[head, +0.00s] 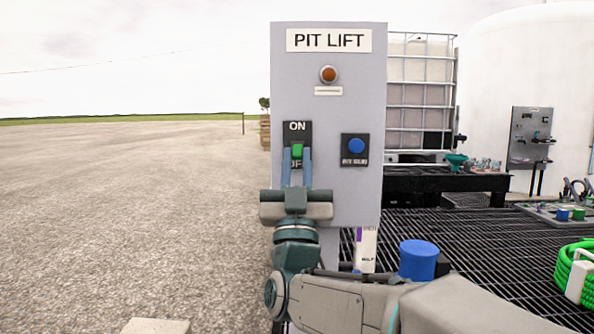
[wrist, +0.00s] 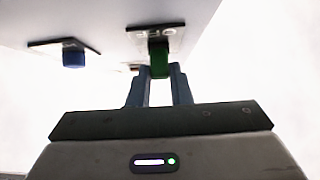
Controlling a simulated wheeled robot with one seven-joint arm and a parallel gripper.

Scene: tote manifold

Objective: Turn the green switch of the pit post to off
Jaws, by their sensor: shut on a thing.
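The pit post is a grey panel (head: 330,110) labelled PIT LIFT. Its green switch (head: 297,151) sits on a dark plate marked ON above and OFF below; the OFF mark is partly covered by my fingers. My gripper (head: 297,163) is in front of the plate, its two blue fingers on either side of the green switch. In the wrist view my gripper (wrist: 159,74) is shut on the green switch (wrist: 159,58). I cannot tell for certain which way the switch is set.
A blue button (head: 356,146) on a dark plate is right of the switch; it also shows in the wrist view (wrist: 74,59). A red-brown lamp (head: 329,74) is above. A blue cylinder (head: 418,260) and green hose (head: 572,270) are at lower right. Open gravel lies left.

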